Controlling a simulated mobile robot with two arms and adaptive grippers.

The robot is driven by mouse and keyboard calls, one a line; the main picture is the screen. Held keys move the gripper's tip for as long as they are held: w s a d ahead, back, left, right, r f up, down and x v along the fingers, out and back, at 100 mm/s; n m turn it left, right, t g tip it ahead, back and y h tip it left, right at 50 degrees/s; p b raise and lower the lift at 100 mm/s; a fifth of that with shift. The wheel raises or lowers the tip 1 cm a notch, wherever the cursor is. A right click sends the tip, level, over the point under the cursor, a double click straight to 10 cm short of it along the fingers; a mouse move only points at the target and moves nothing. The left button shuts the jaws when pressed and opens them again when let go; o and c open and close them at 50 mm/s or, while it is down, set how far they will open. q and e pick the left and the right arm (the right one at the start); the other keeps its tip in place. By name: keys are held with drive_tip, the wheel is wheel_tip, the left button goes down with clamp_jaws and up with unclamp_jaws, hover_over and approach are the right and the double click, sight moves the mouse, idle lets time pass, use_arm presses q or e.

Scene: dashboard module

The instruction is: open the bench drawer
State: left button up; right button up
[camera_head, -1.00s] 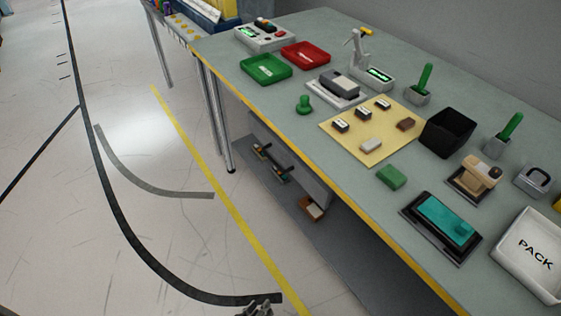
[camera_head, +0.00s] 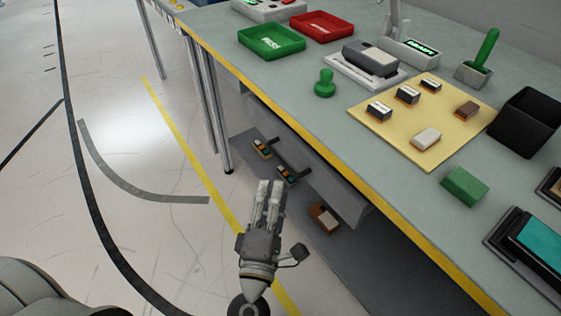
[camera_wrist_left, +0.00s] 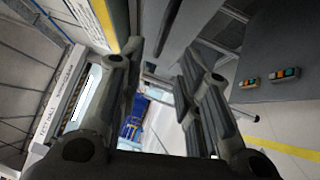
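The bench drawer's grey front (camera_head: 325,180) shows under the bench top, and it looks shut. A dark bar-like handle (camera_head: 290,158) is on its near side. My left gripper (camera_head: 270,184) is in front of and below the bench edge, close to the handle but apparently not holding it. In the left wrist view its two fingers (camera_wrist_left: 160,52) stand apart with nothing between them, so it is open. A grey surface (camera_wrist_left: 192,22) lies just beyond the fingertips there; I cannot tell exactly which part it is. My right gripper is not in view.
Small units with coloured buttons (camera_head: 262,149) and a brown-and-white block (camera_head: 324,218) sit on the lower shelf (camera_head: 340,262). The bench top (camera_head: 255,80) holds trays and parts. A bench leg (camera_head: 212,125) stands at left. The floor (camera_head: 130,235) left of the gripper is clear.

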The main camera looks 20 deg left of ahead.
use_arm(q)
drive_tip(key=w+a+r+p, duration=0.1)
drive_tip(key=w, duration=0.7)
drive_tip(key=shift+w, duration=0.2)
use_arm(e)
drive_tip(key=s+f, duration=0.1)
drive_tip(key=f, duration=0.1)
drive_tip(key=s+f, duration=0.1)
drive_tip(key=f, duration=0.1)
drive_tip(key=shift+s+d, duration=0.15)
use_arm(q)
clamp_jaws()
